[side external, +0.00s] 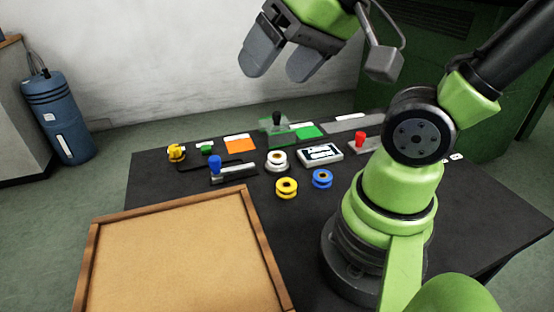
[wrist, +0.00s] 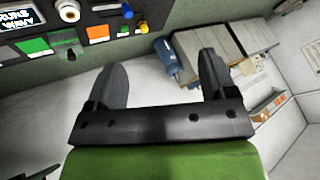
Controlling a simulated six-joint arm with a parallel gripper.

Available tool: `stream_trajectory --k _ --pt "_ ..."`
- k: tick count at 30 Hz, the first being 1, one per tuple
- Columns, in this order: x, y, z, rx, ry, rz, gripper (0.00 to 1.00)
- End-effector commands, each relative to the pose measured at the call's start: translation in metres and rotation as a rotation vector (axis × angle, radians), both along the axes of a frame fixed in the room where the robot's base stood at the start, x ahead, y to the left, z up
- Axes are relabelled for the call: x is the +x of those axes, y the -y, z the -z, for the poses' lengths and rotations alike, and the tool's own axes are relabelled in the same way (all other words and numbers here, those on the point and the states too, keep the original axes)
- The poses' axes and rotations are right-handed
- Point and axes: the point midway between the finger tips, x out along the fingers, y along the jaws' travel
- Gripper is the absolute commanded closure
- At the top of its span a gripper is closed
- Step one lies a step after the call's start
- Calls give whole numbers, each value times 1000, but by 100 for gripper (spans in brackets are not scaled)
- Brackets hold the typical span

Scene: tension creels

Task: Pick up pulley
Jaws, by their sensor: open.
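Several spool-shaped pulleys stand on the black table. A yellow pulley (side external: 286,188) is nearest the front, a blue pulley (side external: 322,178) is just right of it, and a white pulley (side external: 277,161) with a brown centre is behind them. The white pulley (wrist: 66,12) also shows at the upper left of the wrist view; the yellow and blue ones at the front are not seen there. My gripper (side external: 280,70) is high above the back of the table, its fingers apart and empty. In the wrist view my gripper (wrist: 163,66) has only floor and background between its fingers.
A wooden-framed tray (side external: 180,260) lies empty at the front left. Behind the pulleys are a blue-knobbed part (side external: 215,165), a green upright part (side external: 278,132), a display box (side external: 320,154) and a red-knobbed part (side external: 360,142). A blue cylinder (side external: 58,115) stands on the floor.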

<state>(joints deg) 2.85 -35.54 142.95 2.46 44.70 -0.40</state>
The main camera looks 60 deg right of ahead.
Motion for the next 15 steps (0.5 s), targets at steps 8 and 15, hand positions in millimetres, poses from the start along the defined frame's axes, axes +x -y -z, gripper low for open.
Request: stream_trajectory --k 8,15 --pt "64 60 64 -75 -111 180 22" --pt "77 122 141 -159 -219 323 22"
